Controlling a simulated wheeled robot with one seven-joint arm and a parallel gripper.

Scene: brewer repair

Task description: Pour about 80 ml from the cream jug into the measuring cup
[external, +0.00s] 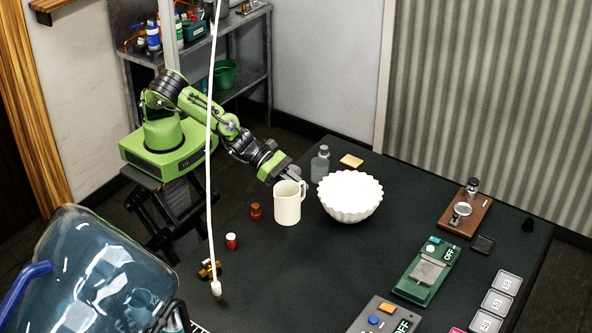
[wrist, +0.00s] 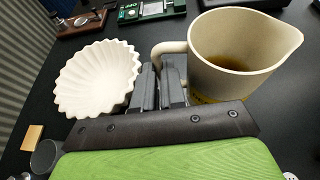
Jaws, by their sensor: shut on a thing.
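The cream jug (external: 287,204) is a cream-coloured pitcher with a handle and a spout. It stands upright near the table's far left side. In the wrist view the jug (wrist: 240,45) holds brown liquid, and its spout points right. My gripper (external: 285,175) is at the jug's handle side. In the wrist view my gripper (wrist: 160,80) is shut on the handle, partly hiding the grip. I cannot tell whether the jug's base touches the table. I cannot make out a measuring cup for certain in either view.
A white fluted bowl (external: 350,197) stands close right of the jug, with a clear bottle (external: 320,164) behind. A green scale (external: 428,270) and a wooden board (external: 465,213) are further right. A large blue-tinted container (external: 85,275) fills the lower left.

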